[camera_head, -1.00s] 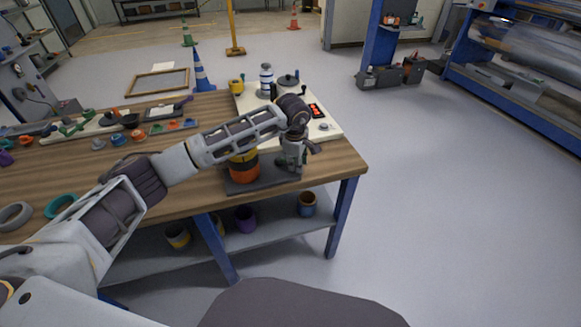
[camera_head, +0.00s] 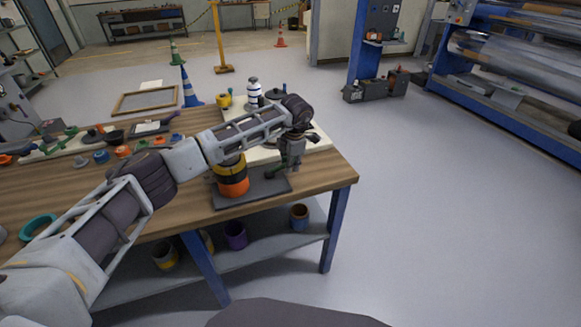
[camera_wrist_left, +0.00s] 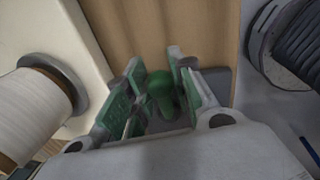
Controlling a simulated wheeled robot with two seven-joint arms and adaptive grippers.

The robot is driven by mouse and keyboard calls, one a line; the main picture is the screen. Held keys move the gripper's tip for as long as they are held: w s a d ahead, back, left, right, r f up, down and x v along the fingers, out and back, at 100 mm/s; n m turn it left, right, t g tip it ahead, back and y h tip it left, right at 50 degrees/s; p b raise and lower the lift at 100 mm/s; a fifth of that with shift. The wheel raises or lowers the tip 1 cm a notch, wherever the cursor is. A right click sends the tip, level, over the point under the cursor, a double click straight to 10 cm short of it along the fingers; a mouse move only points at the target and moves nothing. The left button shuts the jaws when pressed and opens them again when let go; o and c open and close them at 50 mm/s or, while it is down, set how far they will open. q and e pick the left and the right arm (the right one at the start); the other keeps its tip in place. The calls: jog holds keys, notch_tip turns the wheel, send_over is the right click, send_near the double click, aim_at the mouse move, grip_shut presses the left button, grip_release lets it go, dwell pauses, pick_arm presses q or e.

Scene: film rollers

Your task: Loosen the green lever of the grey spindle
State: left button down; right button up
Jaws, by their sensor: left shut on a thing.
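My left gripper (camera_head: 281,173) points down over the right part of a dark grey base plate (camera_head: 236,200) near the front of the wooden table. In the left wrist view its fingers (camera_wrist_left: 158,92) are shut on the green lever (camera_wrist_left: 161,84), whose rounded green end shows between the green finger pads. An orange, yellow and black stack (camera_head: 232,180) stands on the left of the plate. The grey spindle itself is mostly hidden by the stack, my arm and the gripper, so I cannot tell its shape. My right gripper is not in view.
Behind my gripper a cream panel (camera_head: 313,143) holds a white banded roll (camera_head: 254,92) and a yellow item (camera_head: 225,99). Several tools and coloured rings lie on the table at left. Cups, including a purple one (camera_head: 236,235), stand on the lower shelf.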

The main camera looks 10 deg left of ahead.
pick_arm(q)
jog(key=shift+w+n, duration=0.25)
jog(key=shift+n, duration=0.15)
jog(key=c, duration=1.2)
grip_release()
jog(key=shift+a, duration=0.1)
jog(key=shift+s+d+r, duration=0.25)
jog(key=shift+s+r, duration=0.05)
jog(key=shift+r, duration=1.65)
jog(key=shift+s+d+r, duration=0.2)
jog(key=shift+s+r, duration=0.15)
jog(key=shift+r, duration=1.65)
jog(key=shift+s+d+r, duration=0.25)
jog(key=shift+s+r, duration=0.05)
jog(key=shift+r, duration=1.65)
